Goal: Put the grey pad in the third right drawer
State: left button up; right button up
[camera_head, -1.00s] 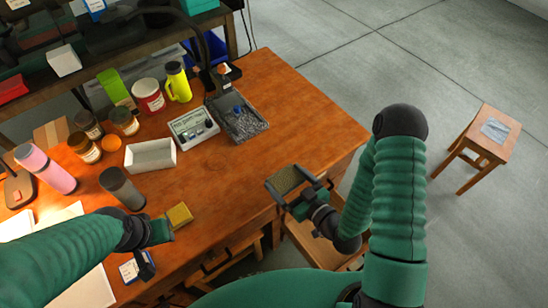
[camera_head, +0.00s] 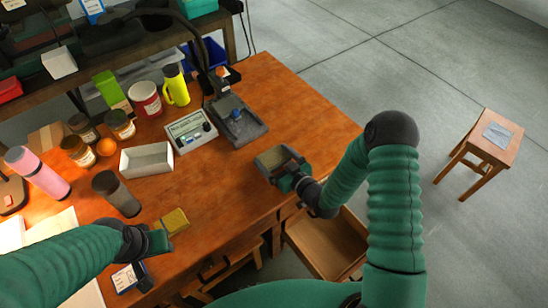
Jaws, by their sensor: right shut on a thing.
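My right gripper (camera_head: 289,168) is shut on a flat grey-brown rectangular pad (camera_head: 270,157), which looks like the grey pad. It holds the pad over the right part of the wooden desk; I cannot tell whether it touches the desktop. An open, empty-looking wooden drawer (camera_head: 325,246) sticks out at the desk's right front, below and right of this gripper. My arm hides part of it. My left gripper (camera_head: 160,240) is low over the desk's front left, beside a yellow block (camera_head: 174,221). Its jaw opening is not clear.
Several jars and bottles crowd the left. The desk's right part (camera_head: 300,110) is clear. A wooden stool (camera_head: 487,140) stands apart on the floor.

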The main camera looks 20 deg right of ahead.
jog(key=shift+f, duration=0.2)
jog(key=o, duration=1.4)
